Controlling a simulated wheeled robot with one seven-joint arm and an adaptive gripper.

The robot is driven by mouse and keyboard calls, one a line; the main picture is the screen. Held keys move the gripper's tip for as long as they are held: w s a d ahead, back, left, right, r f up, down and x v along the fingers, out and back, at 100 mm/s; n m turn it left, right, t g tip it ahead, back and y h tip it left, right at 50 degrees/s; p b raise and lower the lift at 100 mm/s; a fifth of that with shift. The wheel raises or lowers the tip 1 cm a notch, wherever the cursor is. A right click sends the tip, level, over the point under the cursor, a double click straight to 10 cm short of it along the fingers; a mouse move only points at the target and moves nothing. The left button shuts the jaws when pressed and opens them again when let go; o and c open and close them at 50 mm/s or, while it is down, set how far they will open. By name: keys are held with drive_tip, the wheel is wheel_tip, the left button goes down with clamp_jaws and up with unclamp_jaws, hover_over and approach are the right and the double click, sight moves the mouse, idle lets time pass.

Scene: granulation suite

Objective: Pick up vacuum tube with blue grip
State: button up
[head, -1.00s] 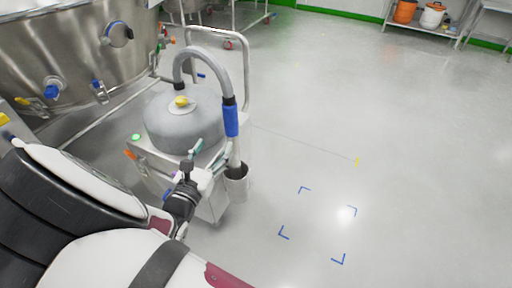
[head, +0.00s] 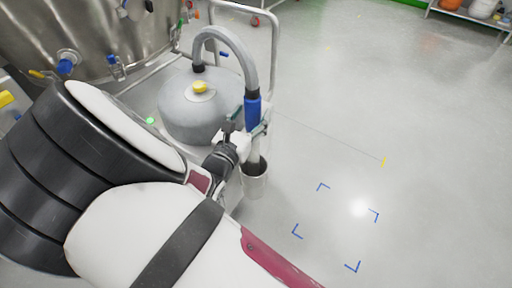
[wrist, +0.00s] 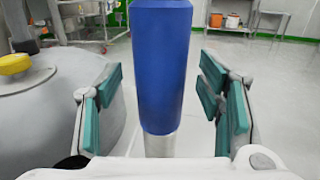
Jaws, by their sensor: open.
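The vacuum tube's blue grip (head: 252,112) stands nearly upright at the end of a grey curved hose (head: 240,50). Its lower metal end sits in a grey cup holder (head: 254,182). My gripper (head: 250,125) is at the blue grip in the head view. In the wrist view the blue grip (wrist: 160,65) stands between the teal-padded fingers of my gripper (wrist: 163,108), with a visible gap on both sides. The gripper is open. The bare tube (wrist: 160,145) shows below the grip.
The grey vacuum canister (head: 190,112) with a yellow knob (head: 200,87) stands on a cart left of the tube. A cart handle rail (head: 275,60) rises behind. A large steel vessel (head: 90,40) is at the left. The floor to the right is clear, with blue corner marks (head: 297,231).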

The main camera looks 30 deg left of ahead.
drive_tip(key=shift+w+a, duration=0.1)
drive_tip(key=shift+w, duration=0.55)
drive_tip(key=c, duration=1.2)
drive_tip(key=shift+r, duration=0.1)
drive_tip(key=shift+c, duration=0.2)
wheel_tip(320, 180, up, 17)
drive_tip(key=p, duration=0.5)
drive_tip(key=shift+r, duration=0.2)
drive_tip(key=shift+r+p, duration=1.2)
drive_tip(key=shift+r, duration=0.25)
